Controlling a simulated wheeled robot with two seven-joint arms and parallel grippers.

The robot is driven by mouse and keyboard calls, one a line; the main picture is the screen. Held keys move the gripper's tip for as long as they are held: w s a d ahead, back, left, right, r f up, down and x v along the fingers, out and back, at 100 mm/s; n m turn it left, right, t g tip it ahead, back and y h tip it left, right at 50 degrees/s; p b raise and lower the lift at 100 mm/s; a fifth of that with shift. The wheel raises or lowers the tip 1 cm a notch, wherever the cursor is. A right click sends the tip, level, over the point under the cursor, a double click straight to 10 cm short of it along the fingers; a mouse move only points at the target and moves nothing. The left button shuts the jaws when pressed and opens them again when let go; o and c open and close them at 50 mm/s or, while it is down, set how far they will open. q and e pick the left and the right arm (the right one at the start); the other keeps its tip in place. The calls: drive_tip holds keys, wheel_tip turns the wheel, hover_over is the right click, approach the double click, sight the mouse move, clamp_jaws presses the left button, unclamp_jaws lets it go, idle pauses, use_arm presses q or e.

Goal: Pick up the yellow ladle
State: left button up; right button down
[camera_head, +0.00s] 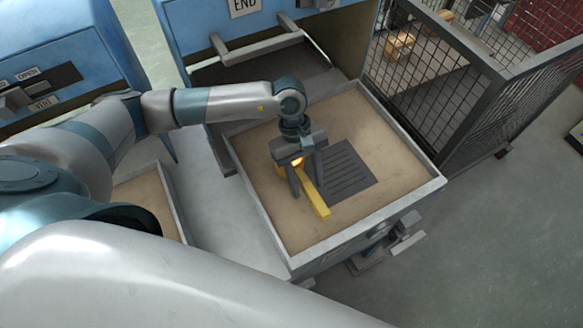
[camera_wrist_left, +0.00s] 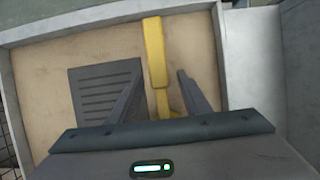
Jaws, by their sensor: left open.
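The yellow ladle (camera_head: 316,200) lies on the sandy floor of a shallow tray, its straight handle pointing toward the front of the head view. Part of it is hidden by my left gripper (camera_head: 307,188), which points down over it. In the left wrist view the ladle's yellow bar (camera_wrist_left: 155,55) runs from the top edge of the tray down between the two fingers of my left gripper (camera_wrist_left: 160,75). The fingers are apart, one on each side of the ladle, and I cannot tell whether either touches it. My right gripper is not in view.
The tray (camera_head: 268,225) has raised metal walls. A dark slotted grate (camera_head: 348,172) lies beside the ladle. A wire mesh cage (camera_head: 450,85) stands to the right, and a blue machine (camera_head: 200,22) with a bar handle stands behind. Open floor (camera_head: 510,230) lies at right.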

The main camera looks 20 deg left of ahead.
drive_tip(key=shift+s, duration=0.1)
use_arm(q)
clamp_jaws()
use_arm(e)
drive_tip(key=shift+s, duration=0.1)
use_arm(q)
drive_tip(key=shift+r, duration=0.2)
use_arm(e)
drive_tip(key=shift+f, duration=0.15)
